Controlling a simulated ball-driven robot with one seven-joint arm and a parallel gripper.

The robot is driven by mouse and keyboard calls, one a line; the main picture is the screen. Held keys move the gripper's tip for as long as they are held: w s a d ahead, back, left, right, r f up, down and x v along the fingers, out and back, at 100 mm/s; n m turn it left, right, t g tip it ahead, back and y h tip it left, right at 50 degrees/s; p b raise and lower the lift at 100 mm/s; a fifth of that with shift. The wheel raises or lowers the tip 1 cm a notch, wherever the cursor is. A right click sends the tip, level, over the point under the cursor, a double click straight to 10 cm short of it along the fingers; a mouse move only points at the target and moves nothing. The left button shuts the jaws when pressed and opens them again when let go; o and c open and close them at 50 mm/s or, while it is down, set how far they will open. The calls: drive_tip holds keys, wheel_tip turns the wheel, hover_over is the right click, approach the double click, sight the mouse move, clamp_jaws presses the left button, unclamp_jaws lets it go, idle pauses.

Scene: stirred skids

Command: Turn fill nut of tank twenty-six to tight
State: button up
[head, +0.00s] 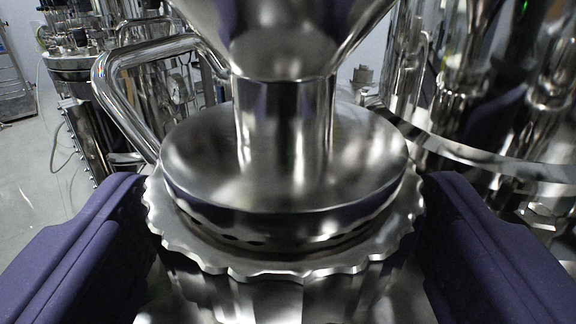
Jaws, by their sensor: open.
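The fill nut (283,265) is a shiny steel ring with a scalloped edge, in the middle of the head view. It sits under a round steel flange (200,165), from which a short neck (285,130) rises into a funnel-shaped part. My gripper (284,245) is open, with one purple-padded finger on the left and one on the right of the nut. No tank number or tightness mark is visible.
A bent steel pipe (125,75) runs close behind the flange on the left. A curved metal band (480,155) and several steel columns crowd the right. Other vessels (80,65) stand at the back left, with bare floor (25,185) beside them.

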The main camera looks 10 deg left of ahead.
drive_tip(key=c, duration=0.8)
